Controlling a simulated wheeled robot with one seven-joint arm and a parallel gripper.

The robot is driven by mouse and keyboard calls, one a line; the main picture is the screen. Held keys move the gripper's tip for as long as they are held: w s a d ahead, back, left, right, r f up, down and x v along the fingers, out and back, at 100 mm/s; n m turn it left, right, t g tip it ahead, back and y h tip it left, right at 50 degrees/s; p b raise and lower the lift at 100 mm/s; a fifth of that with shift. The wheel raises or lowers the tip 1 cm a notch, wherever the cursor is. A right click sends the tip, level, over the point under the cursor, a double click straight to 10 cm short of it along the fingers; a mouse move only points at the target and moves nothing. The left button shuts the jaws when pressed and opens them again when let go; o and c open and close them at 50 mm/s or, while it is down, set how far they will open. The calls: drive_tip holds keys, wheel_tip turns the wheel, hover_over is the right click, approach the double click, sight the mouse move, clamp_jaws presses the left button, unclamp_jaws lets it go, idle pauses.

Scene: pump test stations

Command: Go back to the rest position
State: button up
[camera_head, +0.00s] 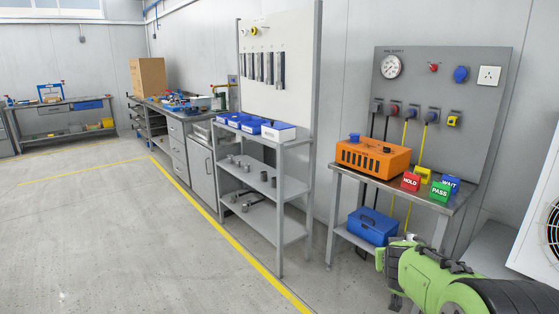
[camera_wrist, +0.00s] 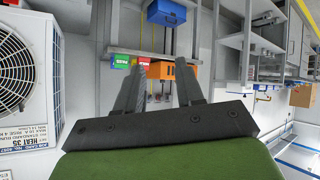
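My gripper (camera_wrist: 161,66) is open in the wrist view. Its two dark fingers stand apart with nothing between them. My green arm reaches in at the lower right of the head view, in front of the test bench (camera_head: 455,205) and apart from it. The orange pump unit (camera_head: 373,157) sits on the bench and also shows beyond the fingers in the wrist view (camera_wrist: 178,72). The red HOLD block (camera_head: 410,181), green PASS block (camera_head: 440,191) and blue WAIT block (camera_head: 450,182) stand to its right.
A blue case (camera_head: 372,226) sits on the bench's lower shelf. A grey shelf rack (camera_head: 290,187) with blue bins stands left of the bench. A white heater unit (camera_head: 545,215) is close at the right, also large in the wrist view (camera_wrist: 28,80). The floor at left is clear.

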drive_tip(key=s+a+r+g+y, duration=0.1)
drive_tip(key=s+a+r, duration=0.25)
drive_tip(key=s, duration=0.55)
drive_tip(key=s+a+r+g+y, duration=0.1)
drive_tip(key=s+a+r, duration=0.1)
drive_tip(key=s+a, duration=0.45)
drive_tip(key=s+a+f+n+g+y, duration=0.1)
drive_tip(key=s+a+f, duration=0.1)
drive_tip(key=s, duration=0.8)
drive_tip(key=s+a+f+n+g+y, duration=0.1)
drive_tip(key=s+f+g, duration=0.1)
drive_tip(key=s, duration=0.8)
wheel_tip(320, 180, up, 18)
drive_tip(key=p, duration=1.8)
drive_tip(key=shift+w+a, duration=0.1)
